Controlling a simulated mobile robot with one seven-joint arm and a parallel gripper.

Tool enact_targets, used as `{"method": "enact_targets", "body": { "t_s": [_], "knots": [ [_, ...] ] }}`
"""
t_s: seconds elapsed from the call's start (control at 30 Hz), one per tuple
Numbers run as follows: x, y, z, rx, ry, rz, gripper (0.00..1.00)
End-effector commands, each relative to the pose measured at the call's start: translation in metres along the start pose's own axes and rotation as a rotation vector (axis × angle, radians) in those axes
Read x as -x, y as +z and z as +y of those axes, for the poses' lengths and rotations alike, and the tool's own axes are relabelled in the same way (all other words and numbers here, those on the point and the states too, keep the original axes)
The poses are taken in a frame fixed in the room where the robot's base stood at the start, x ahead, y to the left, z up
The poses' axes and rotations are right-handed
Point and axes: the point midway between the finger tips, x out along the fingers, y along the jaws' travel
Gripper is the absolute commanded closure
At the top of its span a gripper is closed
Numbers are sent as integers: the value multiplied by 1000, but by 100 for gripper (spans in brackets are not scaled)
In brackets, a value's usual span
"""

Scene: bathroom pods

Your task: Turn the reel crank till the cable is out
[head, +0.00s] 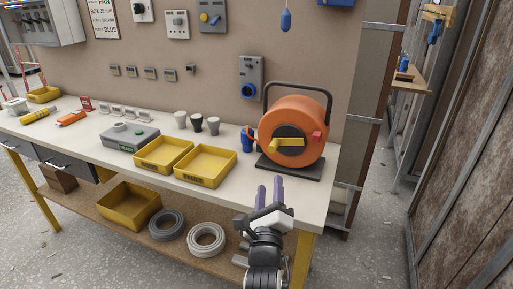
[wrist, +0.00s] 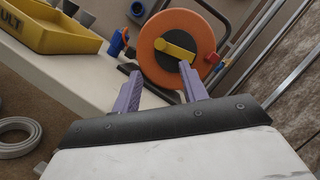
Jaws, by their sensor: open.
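The orange cable reel (head: 296,117) stands upright on a dark base (head: 289,167) at the right end of the workbench, with a dark carry frame around it. Its yellow crank (head: 287,143) lies across the dark hub, and a red part (head: 317,135) shows on the face's right side. The reel (wrist: 165,30) and crank (wrist: 175,49) also show in the wrist view, beyond the fingers. My gripper (head: 270,188) is open and empty, in front of the bench edge and below the reel. Its purple fingers (wrist: 161,88) are apart and touch nothing that I can see. Any cable on the reel is not clearly visible.
A blue object (head: 247,140) stands just left of the reel. Yellow bins (head: 206,182) and several cups (head: 197,124) are farther left. A wall socket box (head: 250,78) with a blue outlet is behind. Grey coils (head: 206,240) lie on the lower shelf.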

Motion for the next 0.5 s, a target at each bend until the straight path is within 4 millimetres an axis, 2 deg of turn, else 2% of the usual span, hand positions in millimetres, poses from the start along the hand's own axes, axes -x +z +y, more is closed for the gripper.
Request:
{"method": "enact_targets", "body": {
  "t_s": [0.17,0.5],
  "knots": [
    [-19,2,-3,-8,1,2,57],
    [-91,4,-5,-9,-1,2,57]
  ]
}}
